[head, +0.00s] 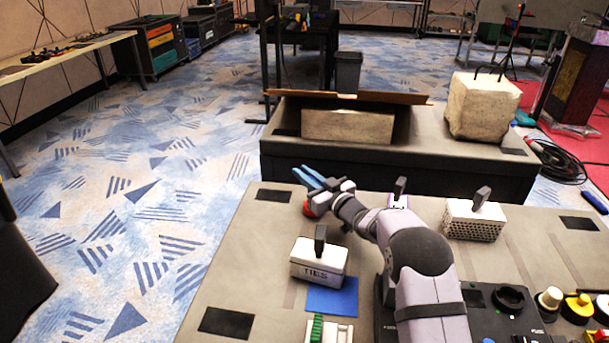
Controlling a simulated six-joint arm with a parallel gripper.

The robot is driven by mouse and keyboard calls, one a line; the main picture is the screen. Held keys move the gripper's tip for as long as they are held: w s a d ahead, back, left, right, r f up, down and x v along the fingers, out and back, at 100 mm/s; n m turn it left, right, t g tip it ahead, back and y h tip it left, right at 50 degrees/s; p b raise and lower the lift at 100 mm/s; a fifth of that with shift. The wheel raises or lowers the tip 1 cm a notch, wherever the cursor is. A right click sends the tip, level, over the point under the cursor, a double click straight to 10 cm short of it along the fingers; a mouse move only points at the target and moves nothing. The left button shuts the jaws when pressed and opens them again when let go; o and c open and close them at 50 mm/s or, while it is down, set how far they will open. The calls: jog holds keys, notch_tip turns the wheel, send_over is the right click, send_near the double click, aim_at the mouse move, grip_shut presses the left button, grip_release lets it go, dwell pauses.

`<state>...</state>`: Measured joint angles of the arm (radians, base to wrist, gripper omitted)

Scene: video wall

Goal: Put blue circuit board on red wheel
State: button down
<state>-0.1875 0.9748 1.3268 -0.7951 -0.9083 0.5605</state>
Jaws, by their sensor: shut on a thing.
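My gripper (338,186) is at the far left part of the near table, at the end of my outstretched arm. It is shut on a flat blue thing, which looks like the blue circuit board (307,179). The board is tilted and sticks out up and to the left of the jaws. A small red thing, likely the red wheel (308,209), shows just below the board and the gripper. My gripper hides much of it. I cannot tell whether the board touches the wheel.
A white box marked TIES (319,262) stands beside a blue square (333,296) on the near table (245,250). A perforated white box (472,220) stands right of my arm. Knobs and buttons (577,307) fill the near right. A stone block (481,106) rests on the table behind.

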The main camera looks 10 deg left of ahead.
jog(key=shift+f+b, duration=0.3)
jog(key=shift+f, duration=0.1)
jog(key=shift+s+f, duration=0.1)
jog(key=shift+f, duration=0.1)
jog(key=c, duration=1.9)
grip_release()
jog(key=shift+o, duration=0.7)
jog(key=shift+f, duration=0.15)
